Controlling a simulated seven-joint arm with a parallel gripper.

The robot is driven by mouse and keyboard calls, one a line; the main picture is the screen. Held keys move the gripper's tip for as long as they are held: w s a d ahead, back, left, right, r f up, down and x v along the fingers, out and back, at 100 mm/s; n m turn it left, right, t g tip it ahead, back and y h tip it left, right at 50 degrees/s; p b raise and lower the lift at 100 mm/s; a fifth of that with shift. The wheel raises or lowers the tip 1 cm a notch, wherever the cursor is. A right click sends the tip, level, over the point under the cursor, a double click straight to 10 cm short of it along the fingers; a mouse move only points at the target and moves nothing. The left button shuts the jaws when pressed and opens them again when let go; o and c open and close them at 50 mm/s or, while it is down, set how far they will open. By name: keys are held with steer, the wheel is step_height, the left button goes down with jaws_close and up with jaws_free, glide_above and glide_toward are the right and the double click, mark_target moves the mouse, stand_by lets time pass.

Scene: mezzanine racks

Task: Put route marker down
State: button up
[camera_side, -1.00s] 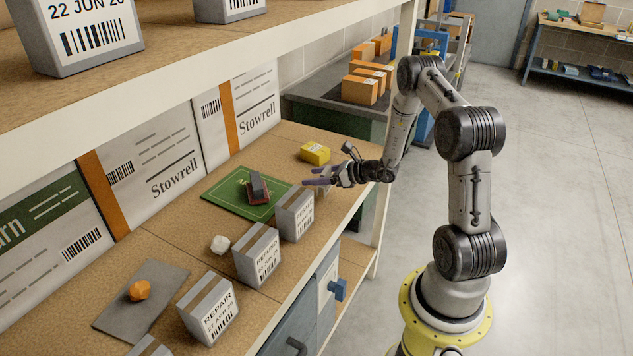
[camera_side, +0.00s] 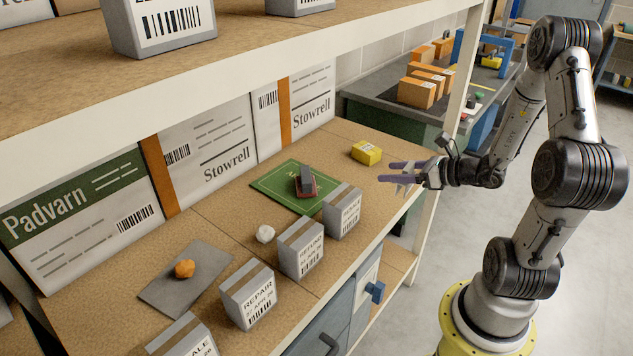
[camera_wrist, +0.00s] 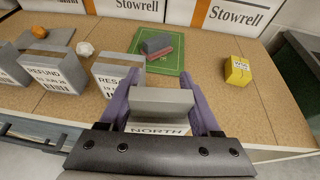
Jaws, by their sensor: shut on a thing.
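My gripper (camera_side: 398,173) has purple fingers and is shut on a grey block (camera_wrist: 162,101), the route marker, with a white label reading NORTH in the wrist view. The gripper (camera_wrist: 158,94) holds it above the front edge of the bench, apart from the other things. In the side view the fingers mostly hide the block. A green mat (camera_side: 268,183) lies farther back on the bench, with a dark grey and red item (camera_side: 306,182) on it; this item also shows in the wrist view (camera_wrist: 158,45).
A yellow box (camera_side: 366,153) stands behind the gripper. Grey labelled boxes (camera_side: 342,212) line the bench's front edge. A white lump (camera_side: 265,233) and a grey mat (camera_side: 165,293) with an orange lump (camera_side: 184,269) lie leftward. An upper shelf (camera_side: 240,55) overhangs. Board around the yellow box is clear.

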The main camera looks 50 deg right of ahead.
steer(key=shift+m+h, duration=0.3)
steer(key=shift+h, duration=0.2)
steer(key=d, duration=0.1)
steer(key=w+d+r, duration=0.1)
steer(key=d, duration=0.1)
steer(key=w+d, duration=0.1)
steer(key=shift+w+d+r, duration=0.2)
steer(key=shift+d, duration=0.2)
steer(key=w+d+r+n+y, duration=0.1)
steer(key=w+r+n+y, duration=0.1)
steer(key=w, duration=1.5)
steer(key=w+a+n+y, duration=0.2)
steer(key=w+a+y, duration=0.1)
steer(key=w+a, duration=0.85)
steer(key=w+a+f+n+g+y, duration=0.1)
steer(key=w+a+f+n, duration=0.15)
steer(key=a, duration=0.55)
steer(key=w+a+f+n+g+y, duration=0.1)
steer(key=w+a+f+y, duration=0.15)
steer(key=a, duration=0.45)
steer(key=w+a+f+n+g+y, duration=0.1)
steer(key=w+a+f, duration=0.25)
steer(key=a, duration=0.45)
steer(key=shift+d+f, duration=0.1)
steer(key=shift+f, duration=3.65)
steer(key=shift+f, duration=0.1)
